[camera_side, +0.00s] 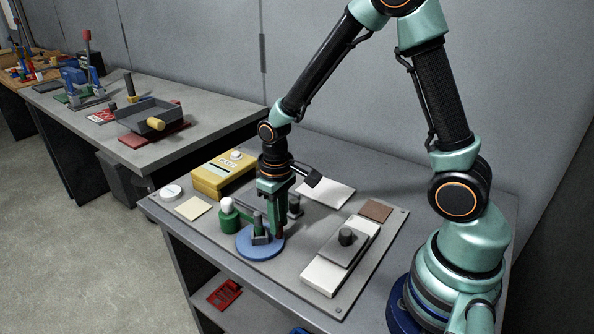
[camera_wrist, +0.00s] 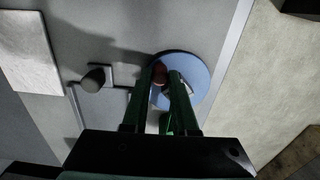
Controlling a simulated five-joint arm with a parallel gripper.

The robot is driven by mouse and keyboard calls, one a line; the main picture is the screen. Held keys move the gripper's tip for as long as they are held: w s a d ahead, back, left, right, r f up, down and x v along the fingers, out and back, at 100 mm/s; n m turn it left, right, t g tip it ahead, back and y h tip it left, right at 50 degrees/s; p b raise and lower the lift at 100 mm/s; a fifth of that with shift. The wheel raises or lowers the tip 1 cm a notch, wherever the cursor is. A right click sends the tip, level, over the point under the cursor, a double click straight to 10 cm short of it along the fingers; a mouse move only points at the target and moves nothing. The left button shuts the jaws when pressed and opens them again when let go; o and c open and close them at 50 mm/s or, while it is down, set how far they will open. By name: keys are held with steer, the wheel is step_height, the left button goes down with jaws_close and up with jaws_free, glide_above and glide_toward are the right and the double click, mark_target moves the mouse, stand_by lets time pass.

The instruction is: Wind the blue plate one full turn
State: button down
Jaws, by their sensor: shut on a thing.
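The blue plate (camera_side: 246,247) is a round flat disc near the front edge of the grey board in the side view. It also shows in the wrist view (camera_wrist: 200,80), partly hidden behind my fingers. My gripper (camera_side: 268,235) points straight down over the plate, its fingertips low at the plate's top. In the wrist view, my gripper's two green fingers (camera_wrist: 167,75) close on a small part standing on the plate. A reddish-brown bit shows between the fingertips. The fingers hide most of the held part, and no turn mark on the plate can be made out.
A green post with a white ball (camera_side: 227,218) stands close left of the plate. A yellow box (camera_side: 222,175) is behind it. A white block with a grey top and black knob (camera_side: 340,253) lies to the right. A dark knob (camera_wrist: 94,79) stands nearby in the wrist view.

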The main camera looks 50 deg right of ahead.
steer(key=c, duration=0.7)
jaws_free()
step_height(320, 180, up, 12)
steer(key=shift+r, duration=0.1)
steer(key=shift+s+d+r+t, duration=0.25)
steer(key=shift+s+r+t, duration=1.15)
steer(key=shift+s+r, duration=0.45)
steer(key=shift+s+d+r+t, duration=0.2)
steer(key=shift+s+r+t, duration=1.3)
steer(key=shift+r, duration=0.6)
